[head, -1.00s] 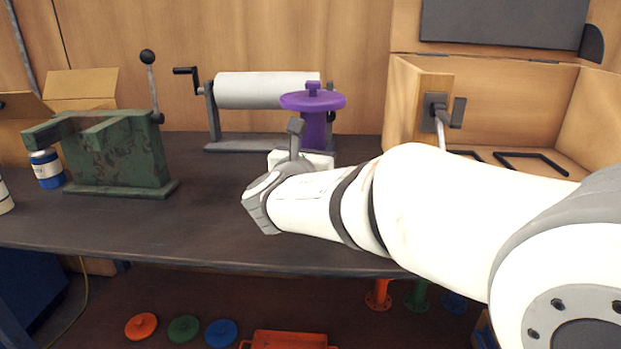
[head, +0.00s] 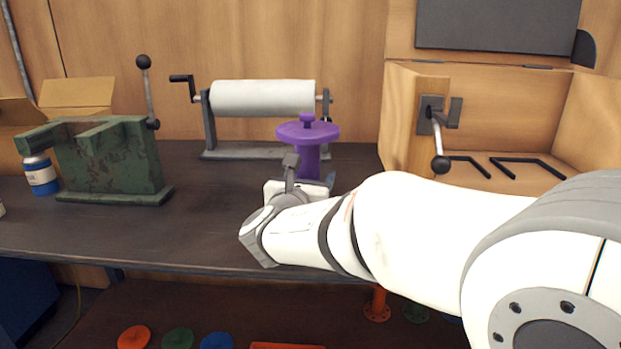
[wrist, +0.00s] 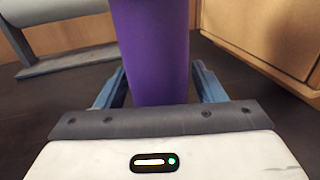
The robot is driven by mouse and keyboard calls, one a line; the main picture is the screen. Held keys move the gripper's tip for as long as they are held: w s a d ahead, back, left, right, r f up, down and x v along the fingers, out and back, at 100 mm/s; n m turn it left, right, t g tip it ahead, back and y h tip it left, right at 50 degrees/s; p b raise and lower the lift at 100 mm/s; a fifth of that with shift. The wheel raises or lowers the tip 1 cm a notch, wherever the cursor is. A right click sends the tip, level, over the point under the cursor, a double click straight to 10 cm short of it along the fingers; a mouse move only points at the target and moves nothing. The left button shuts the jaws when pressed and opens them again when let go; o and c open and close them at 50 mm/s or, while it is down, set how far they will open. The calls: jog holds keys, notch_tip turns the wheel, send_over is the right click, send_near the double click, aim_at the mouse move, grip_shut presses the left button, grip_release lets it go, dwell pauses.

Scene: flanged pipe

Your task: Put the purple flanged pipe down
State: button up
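The purple flanged pipe (head: 307,160) is upright above the dark workbench top (head: 190,225), with its round flange and small knob at the top. Its lower end is hidden behind my gripper, so I cannot see it meet the bench. In the wrist view the purple pipe body (wrist: 155,50) stands between the two blue-grey fingers of my gripper (wrist: 160,85). A narrow dark gap shows between each finger and the pipe, so the fingers look open around it. In the head view my gripper (head: 312,185) is low over the bench.
A paper roll on a stand (head: 262,97) is behind the pipe. A green vise (head: 115,160) is to the left. An open wooden cabinet (head: 400,120) with a levered handle is to the right. The bench left of my gripper is clear.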

jog(key=shift+s+r, duration=0.1)
jog(key=shift+r, duration=0.05)
jog(key=p+v, duration=0.2)
jog(key=v, duration=1)
jog(key=shift+d+r+p, duration=0.1)
jog(key=shift+d+p, duration=0.3)
jog(key=shift+p, duration=0.05)
jog(key=d+m+g+h+p, duration=0.1)
jog(key=d+m+p, duration=0.1)
jog(key=d, duration=0.1)
jog(key=d+r+m+g+h+p, duration=0.1)
jog(key=d+m+g+p, duration=0.1)
jog(key=d+m, duration=0.1)
jog(key=s+d+m+g+h+p, duration=0.1)
jog(key=d+m+g+p, duration=0.1)
jog(key=d, duration=0.2)
jog(key=shift+d+r+m, duration=0.25)
jog(key=shift+d+m, duration=0.05)
jog(key=shift+d, duration=0.05)
jog(key=s+d+r+m+g+y+p, duration=0.2)
jog(key=s+d+m+g+y+p, duration=0.1)
jog(key=s+d+m+g+p, duration=1)
jog(key=s+a+r+m+t+y+p, duration=0.1)
jog(key=a+r+m+t+y+p, duration=0.2)
jog(key=m, duration=0.9)
jog(key=shift+a+r+y+p, duration=0.8)
jog(key=shift+a+p, duration=0.1)
jog(key=shift+p, duration=0.3)
